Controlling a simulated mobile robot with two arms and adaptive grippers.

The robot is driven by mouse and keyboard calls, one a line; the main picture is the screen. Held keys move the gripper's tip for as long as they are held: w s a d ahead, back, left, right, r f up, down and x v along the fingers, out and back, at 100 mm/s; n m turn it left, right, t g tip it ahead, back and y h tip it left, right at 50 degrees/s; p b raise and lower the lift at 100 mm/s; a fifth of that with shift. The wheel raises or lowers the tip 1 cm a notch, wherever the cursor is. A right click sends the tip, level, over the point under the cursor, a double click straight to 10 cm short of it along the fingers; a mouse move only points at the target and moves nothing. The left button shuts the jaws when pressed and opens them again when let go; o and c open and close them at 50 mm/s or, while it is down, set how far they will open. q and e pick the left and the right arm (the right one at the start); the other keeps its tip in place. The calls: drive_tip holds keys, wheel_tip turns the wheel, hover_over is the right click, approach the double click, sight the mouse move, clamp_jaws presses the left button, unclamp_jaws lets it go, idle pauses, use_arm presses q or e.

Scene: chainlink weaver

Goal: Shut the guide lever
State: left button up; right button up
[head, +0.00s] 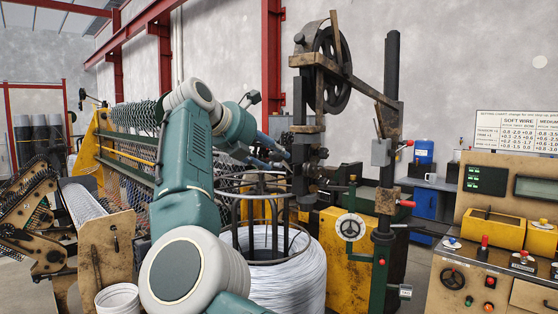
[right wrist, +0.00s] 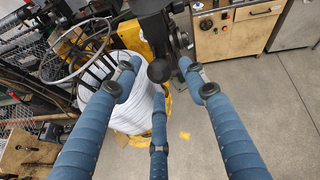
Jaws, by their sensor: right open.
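My right arm reaches up across the head view. Its blue-fingered gripper (head: 272,152) is at the dark mechanism (head: 306,160) below the big wheel. In the right wrist view the three fingers of the gripper (right wrist: 158,85) are spread wide, with nothing held. A dark round knob (right wrist: 159,70) on the machine shows between the fingertips; I cannot tell if any finger touches it. I cannot tell for sure which part is the guide lever. Levers with red tips (head: 407,203) stand on the dark post at the right. My left gripper is not in view.
A white wire coil (head: 285,275) in a round metal cage stands below the gripper. A control console (head: 500,225) is at the right. Bare floor (right wrist: 265,95) shows at the right in the wrist view.

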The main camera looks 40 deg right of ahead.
drive_tip(key=v, duration=0.6)
drive_tip(key=shift+a, duration=0.2)
drive_tip(key=shift+r, duration=0.1)
